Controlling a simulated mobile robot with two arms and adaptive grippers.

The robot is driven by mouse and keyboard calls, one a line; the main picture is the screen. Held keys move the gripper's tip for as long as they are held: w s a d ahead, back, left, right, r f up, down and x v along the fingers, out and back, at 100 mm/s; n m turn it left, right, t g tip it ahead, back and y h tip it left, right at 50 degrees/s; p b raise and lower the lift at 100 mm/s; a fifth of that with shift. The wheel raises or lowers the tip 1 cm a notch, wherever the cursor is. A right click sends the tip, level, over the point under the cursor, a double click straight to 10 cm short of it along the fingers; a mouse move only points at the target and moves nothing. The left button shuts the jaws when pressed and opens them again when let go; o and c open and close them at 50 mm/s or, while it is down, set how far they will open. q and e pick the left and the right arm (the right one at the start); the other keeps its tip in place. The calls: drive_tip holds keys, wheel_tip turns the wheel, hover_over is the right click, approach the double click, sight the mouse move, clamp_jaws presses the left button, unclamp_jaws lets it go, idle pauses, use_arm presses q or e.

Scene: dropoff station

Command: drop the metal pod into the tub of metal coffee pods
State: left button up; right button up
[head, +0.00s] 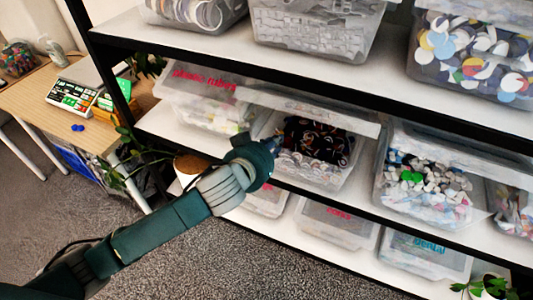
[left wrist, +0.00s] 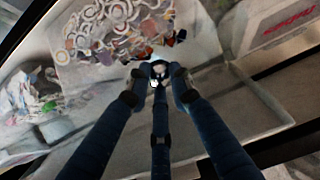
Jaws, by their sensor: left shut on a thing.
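My left gripper (head: 270,147) reaches in from the left to the middle shelf, at the left edge of an open clear tub (head: 316,179) of dark, shiny pods. In the left wrist view my left gripper (left wrist: 159,74) has its fingers closed around a small, shiny, pale piece, likely the metal pod (left wrist: 158,70). The pod is partly hidden by the fingers and cannot be made out in the head view. Many rings and small dark and coloured pieces lie close beyond the fingertips. My right gripper is in neither view.
A tub with a pink label (head: 205,80) stands left of the pod tub; a tub of grey and green pieces (head: 425,185) stands to its right. The upper shelf (head: 230,54) runs above. A lid (head: 310,108) tilts over the pod tub. A desk (head: 40,85) is at the left.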

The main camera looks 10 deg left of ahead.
use_arm(q)
drive_tip(key=w+d, duration=0.2)
drive_tip(key=w, duration=0.4)
drive_tip(key=shift+w+f+b, duration=0.3)
drive_tip(key=shift+b, duration=0.05)
drive_tip(key=o, duration=0.8)
drive_tip(key=shift+s, duration=0.15)
drive_tip(key=v, duration=1.1)
drive_tip(key=shift+s+r, duration=0.2)
drive_tip(key=shift+s, duration=0.15)
